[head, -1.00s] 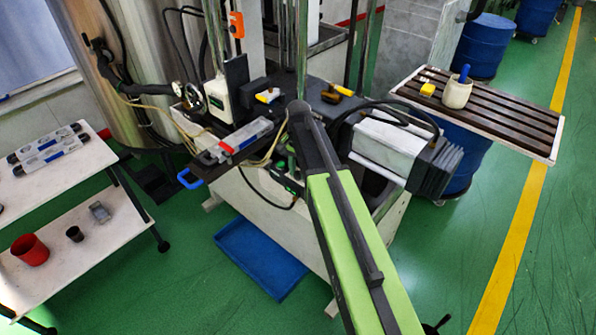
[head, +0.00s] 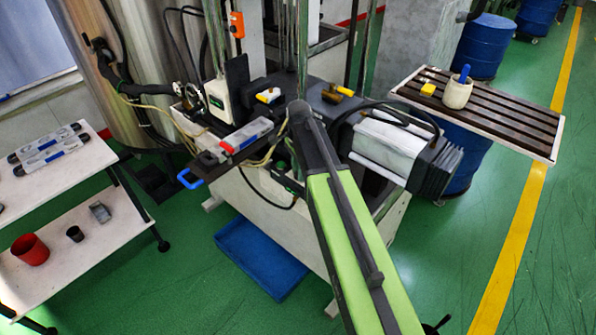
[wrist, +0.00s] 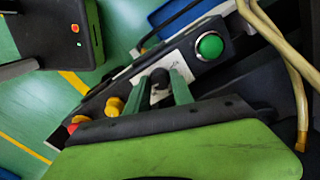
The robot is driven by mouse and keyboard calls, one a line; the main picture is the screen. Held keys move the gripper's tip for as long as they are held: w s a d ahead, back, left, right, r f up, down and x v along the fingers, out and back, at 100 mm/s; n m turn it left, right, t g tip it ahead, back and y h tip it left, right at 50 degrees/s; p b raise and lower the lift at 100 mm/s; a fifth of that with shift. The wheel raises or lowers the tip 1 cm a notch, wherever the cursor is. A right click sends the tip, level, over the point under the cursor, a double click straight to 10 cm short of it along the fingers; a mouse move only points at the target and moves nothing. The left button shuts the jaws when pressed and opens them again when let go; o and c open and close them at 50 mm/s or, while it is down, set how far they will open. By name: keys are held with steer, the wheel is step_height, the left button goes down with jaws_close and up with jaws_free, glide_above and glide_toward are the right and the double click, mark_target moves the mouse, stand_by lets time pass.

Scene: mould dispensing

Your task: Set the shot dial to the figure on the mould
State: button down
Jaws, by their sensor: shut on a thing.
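The shot dial, a small black knob (wrist: 160,77), sits on a pale control panel in the wrist view. My gripper (wrist: 161,78) is shut on the knob, one green finger on each side of it. The knob's scale and any figures are hidden or too small to read. In the head view my own arm hides the gripper and the dial. A long grey mould with red and blue parts (head: 246,136) lies on the dark machine ledge. No figure on it can be read.
Tan hoses (wrist: 285,50) pass at right. A shelf (head: 110,170) stands left and a slatted table (head: 505,115) right. A blue tray (head: 262,258) is on the floor.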

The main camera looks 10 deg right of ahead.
steer(key=shift+s, duration=0.15)
steer(key=c, duration=1.1)
jaws_free()
step_height(320, 180, up, 17)
steer(key=p, duration=1.7)
steer(key=shift+r, duration=0.2)
